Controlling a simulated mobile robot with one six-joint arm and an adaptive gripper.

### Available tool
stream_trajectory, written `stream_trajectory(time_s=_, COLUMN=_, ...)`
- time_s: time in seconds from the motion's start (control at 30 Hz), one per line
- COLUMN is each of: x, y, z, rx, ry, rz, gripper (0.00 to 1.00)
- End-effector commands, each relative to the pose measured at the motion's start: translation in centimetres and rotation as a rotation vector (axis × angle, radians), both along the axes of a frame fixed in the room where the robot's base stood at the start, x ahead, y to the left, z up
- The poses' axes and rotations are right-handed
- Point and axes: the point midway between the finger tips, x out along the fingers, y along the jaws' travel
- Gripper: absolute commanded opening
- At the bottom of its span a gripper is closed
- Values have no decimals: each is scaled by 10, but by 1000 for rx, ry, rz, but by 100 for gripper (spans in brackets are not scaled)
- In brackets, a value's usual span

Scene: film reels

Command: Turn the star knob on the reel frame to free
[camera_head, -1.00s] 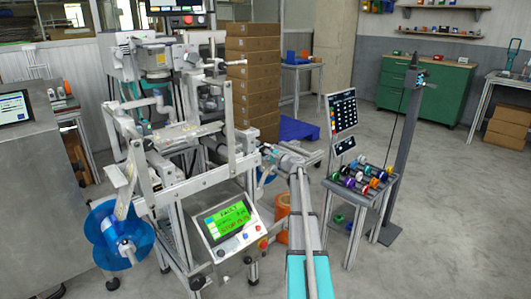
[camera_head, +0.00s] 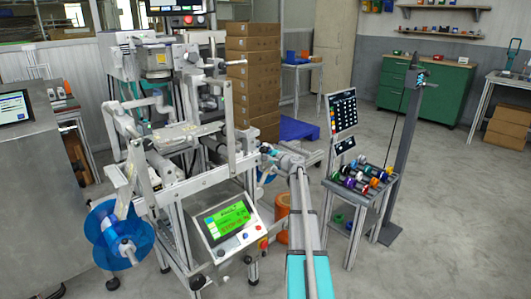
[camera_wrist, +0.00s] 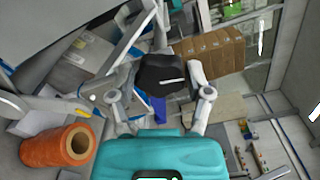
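The star knob (camera_wrist: 163,75) is dark, with a pale line across its face, and fills the space between my fingertips in the wrist view. My gripper (camera_wrist: 162,68) has one finger on each side of it, and the right finger meets its edge. The left contact is harder to see. In the head view my gripper (camera_head: 272,153) is at the right side of the reel frame (camera_head: 200,182), and the knob shows there as a small dark shape largely hidden by my gripper. The frame's lit screen (camera_head: 228,221) is green with a yellow-green band; its text is too small to read.
A blue reel (camera_head: 119,233) hangs at the frame's lower left. An orange roll (camera_wrist: 58,147) is at the lower left in the wrist view. A small table (camera_head: 362,187) with colourful spools stands to the right. Stacked cartons (camera_head: 252,80) are behind.

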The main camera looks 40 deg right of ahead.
Motion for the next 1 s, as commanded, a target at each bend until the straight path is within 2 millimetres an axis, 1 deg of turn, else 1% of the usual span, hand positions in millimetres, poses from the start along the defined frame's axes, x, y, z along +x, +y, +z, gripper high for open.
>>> stream_trajectory(time_s=0.03, x=0, y=0, z=0, rx=0, ry=0, rz=0, gripper=79)
stream_trajectory(time_s=0.1, x=0, y=0, z=0, rx=0, ry=0, rz=0, gripper=92)
stream_trajectory(time_s=0.13, x=0, y=0, z=0, rx=1, ry=0, rz=0, gripper=97)
stream_trajectory(time_s=0.53, x=0, y=0, z=0, rx=1, ry=0, rz=0, gripper=97)
stream_trajectory(time_s=0.67, x=-4, y=0, z=0, rx=1, ry=0, rz=0, gripper=97)
stream_trajectory(time_s=0.87, x=-19, y=-1, z=0, rx=1, ry=0, rz=-1, gripper=97)
stream_trajectory(time_s=1.0, x=-38, y=-1, z=0, rx=1, ry=0, rz=-1, gripper=97)
